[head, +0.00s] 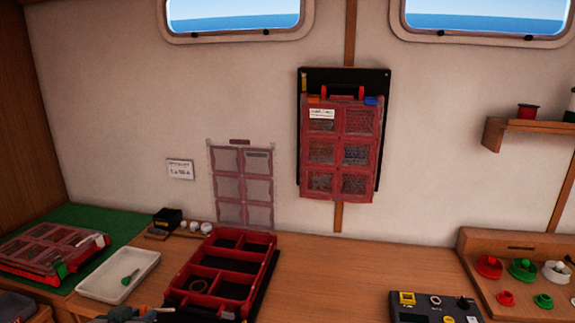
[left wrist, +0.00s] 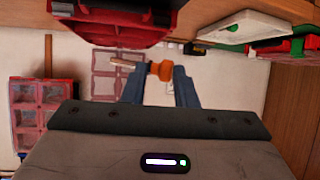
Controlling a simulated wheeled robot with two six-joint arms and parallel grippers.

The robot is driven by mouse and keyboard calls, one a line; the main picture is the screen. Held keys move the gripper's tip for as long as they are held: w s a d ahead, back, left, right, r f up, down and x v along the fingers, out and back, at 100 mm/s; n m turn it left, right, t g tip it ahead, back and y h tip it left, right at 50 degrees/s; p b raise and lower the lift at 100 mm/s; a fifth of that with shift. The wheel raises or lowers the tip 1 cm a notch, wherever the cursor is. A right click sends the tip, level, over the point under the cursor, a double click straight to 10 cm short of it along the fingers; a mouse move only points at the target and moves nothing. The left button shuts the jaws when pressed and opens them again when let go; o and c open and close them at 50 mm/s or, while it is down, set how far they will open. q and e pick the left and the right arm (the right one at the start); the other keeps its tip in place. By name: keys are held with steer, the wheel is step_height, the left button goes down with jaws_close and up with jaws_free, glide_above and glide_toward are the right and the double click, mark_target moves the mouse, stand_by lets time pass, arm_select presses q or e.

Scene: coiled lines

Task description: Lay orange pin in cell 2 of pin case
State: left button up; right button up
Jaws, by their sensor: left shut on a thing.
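The orange pin (left wrist: 162,71) is between the blue fingers of my left gripper (left wrist: 157,80), which is shut on its orange head; a thin tan shaft sticks out to the left in the left wrist view. In the head view, only part of the left gripper shows at the bottom edge, and I cannot make out the pin there. An open red case (head: 207,262) with several compartments lies on the bench just beyond it and seems to be the pin case; its underside or edge (left wrist: 110,32) fills the top of the left wrist view. No cell numbers are legible.
A white tray (head: 90,287) holding a green pin (head: 130,278) stands left of the open case. A closed red case (head: 45,245) lies on a green mat at far left. Another red case (head: 340,150) hangs on the wall. Bench right of the open case is clear up to a black panel (head: 432,310).

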arm_select(q)
steer(key=d+f, duration=0.1)
steer(key=d, duration=1.1)
steer(key=shift+f, duration=0.15)
steer(key=shift+d, duration=0.1)
